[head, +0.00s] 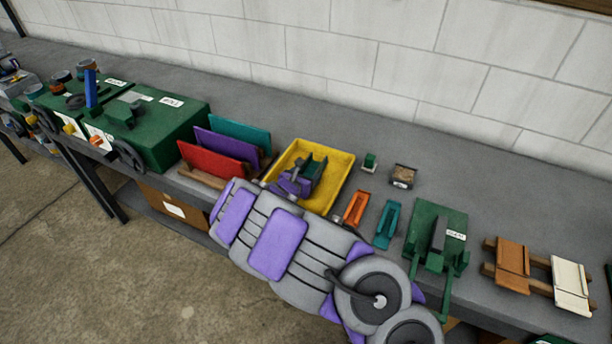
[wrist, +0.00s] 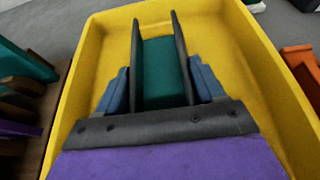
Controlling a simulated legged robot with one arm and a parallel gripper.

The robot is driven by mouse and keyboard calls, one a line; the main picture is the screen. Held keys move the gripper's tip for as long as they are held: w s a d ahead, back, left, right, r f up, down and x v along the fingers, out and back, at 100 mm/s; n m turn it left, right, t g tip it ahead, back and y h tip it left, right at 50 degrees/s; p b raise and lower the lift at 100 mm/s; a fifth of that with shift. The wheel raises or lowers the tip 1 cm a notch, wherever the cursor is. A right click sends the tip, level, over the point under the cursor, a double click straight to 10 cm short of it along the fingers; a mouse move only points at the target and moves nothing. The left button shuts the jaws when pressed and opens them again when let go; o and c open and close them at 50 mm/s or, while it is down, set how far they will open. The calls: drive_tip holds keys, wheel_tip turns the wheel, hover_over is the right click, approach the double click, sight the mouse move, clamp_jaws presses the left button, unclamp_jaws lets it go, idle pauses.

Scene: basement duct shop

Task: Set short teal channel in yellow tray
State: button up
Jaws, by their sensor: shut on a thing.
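The yellow tray (head: 340,172) stands on the grey bench, and its walls surround my gripper in the wrist view (wrist: 85,75). My gripper (head: 310,172) is inside the tray's outline, pointing down into it. In the wrist view my gripper (wrist: 158,22) has its two dark fingers on either side of a teal channel (wrist: 163,72) and is shut on it. The channel shows partly in the head view, and its lower end is hidden. I cannot tell whether it touches the tray floor. Another teal channel (head: 387,224) lies on the bench right of the tray.
An orange channel (head: 356,207) lies just right of the tray. Red (head: 210,160), purple and teal panels stand in a wooden rack on the left. A green machine (head: 437,235) and brown and white pieces are further right. Open bench lies behind the tray.

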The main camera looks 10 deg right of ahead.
drive_tip(key=o, duration=1.1)
drive_tip(key=shift+d, duration=0.25)
drive_tip(key=shift+a, duration=0.1)
